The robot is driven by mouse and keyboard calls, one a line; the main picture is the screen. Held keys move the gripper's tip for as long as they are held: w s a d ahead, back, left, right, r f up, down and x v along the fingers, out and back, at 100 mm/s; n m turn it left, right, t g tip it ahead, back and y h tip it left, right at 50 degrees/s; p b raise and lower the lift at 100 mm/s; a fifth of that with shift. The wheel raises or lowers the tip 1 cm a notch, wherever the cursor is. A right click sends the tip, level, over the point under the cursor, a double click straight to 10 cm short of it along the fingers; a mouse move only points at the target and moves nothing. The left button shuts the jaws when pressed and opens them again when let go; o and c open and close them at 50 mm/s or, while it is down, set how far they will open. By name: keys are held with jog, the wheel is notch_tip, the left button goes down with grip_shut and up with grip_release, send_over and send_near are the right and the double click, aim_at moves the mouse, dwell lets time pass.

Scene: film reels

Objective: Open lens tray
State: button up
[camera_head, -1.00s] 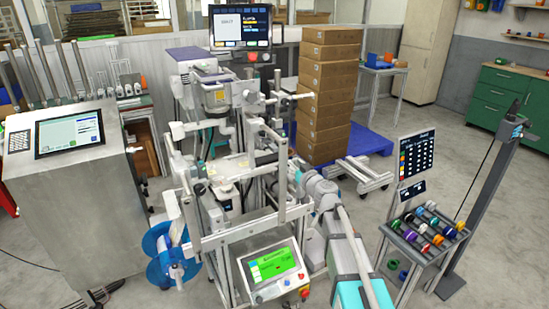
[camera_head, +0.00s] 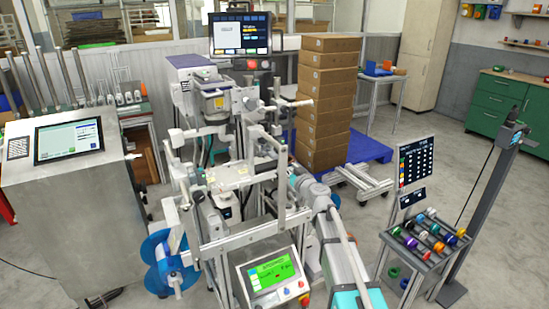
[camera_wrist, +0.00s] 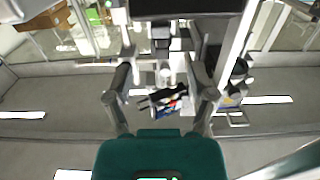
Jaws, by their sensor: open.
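The frame machine (camera_head: 235,215) stands in the middle of the head view, with a green-screened panel (camera_head: 270,275) at its front. I cannot make out which of its parts is the lens tray. My arm reaches up from the bottom right to the machine's right side, and its end is hidden among the rails there. In the wrist view my gripper (camera_wrist: 160,98) has its two grey fingers spread apart. A small dark part with coloured spots (camera_wrist: 165,100) shows between the fingers, farther off. I see no contact with it.
A steel console (camera_head: 75,190) stands at the left, and a blue spool (camera_head: 165,262) sits low beside the machine. A stack of boxes (camera_head: 325,100) rises behind it. A rack of coloured reels (camera_head: 425,240) stands at the right. Bare floor shows around the rack.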

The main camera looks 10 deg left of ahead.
aim_at(276, 158)
jog(key=x, duration=1)
jog(key=shift+w+a, duration=0.2)
jog(key=shift+w, duration=0.05)
grip_shut()
